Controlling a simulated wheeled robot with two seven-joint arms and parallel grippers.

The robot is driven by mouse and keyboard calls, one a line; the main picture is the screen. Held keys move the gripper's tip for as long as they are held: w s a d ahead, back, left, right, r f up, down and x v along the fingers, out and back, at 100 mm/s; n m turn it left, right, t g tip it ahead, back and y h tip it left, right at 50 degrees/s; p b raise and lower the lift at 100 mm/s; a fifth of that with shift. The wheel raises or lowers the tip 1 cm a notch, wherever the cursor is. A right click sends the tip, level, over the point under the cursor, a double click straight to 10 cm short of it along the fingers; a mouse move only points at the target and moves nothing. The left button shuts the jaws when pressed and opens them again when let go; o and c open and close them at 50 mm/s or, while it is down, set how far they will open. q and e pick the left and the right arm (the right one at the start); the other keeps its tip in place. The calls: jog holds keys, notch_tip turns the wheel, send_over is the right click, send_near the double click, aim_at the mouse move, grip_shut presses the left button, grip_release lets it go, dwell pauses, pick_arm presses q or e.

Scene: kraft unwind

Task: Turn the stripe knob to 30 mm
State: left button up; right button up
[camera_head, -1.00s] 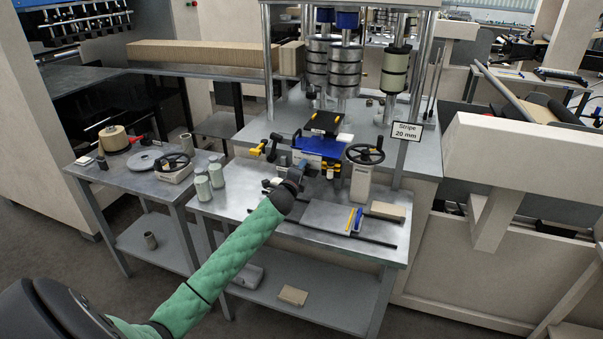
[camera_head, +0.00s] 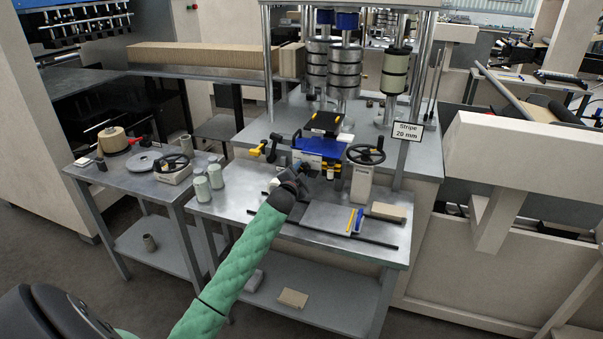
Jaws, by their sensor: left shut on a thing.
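A blue unit with a black top (camera_head: 323,124) stands on the grey metal table (camera_head: 240,205). A sign (camera_head: 408,131) to its right reads "Stripe 20 mm". My left gripper (camera_head: 304,168) is at the front of the blue unit, on its left side, shut on a small part there, which I take to be the stripe knob. The wrist and fingers hide most of that knob, so its angle cannot be told. My green-sleeved left arm comes up from the lower left. My right gripper is not in view.
A black handwheel (camera_head: 365,154) on a pale pedestal stands right of the unit. Pale green jars (camera_head: 202,189) stand on the left. A flat grey plate (camera_head: 328,217) and a cardboard block (camera_head: 389,211) lie in front.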

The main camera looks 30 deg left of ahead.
pick_arm(q)
jog(key=shift+f+n, duration=0.1)
jog(key=shift+n, duration=0.6)
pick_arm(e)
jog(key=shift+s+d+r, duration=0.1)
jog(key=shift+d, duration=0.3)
pick_arm(q)
jog(key=o, duration=1)
jog(key=shift+c, duration=0.2)
jog(key=shift+o, duration=0.2)
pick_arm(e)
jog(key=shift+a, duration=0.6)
pick_arm(q)
jog(key=shift+s, duration=0.1)
jog(key=shift+s, duration=0.2)
jog(key=b+v, duration=0.3)
jog(key=v, duration=0.4)
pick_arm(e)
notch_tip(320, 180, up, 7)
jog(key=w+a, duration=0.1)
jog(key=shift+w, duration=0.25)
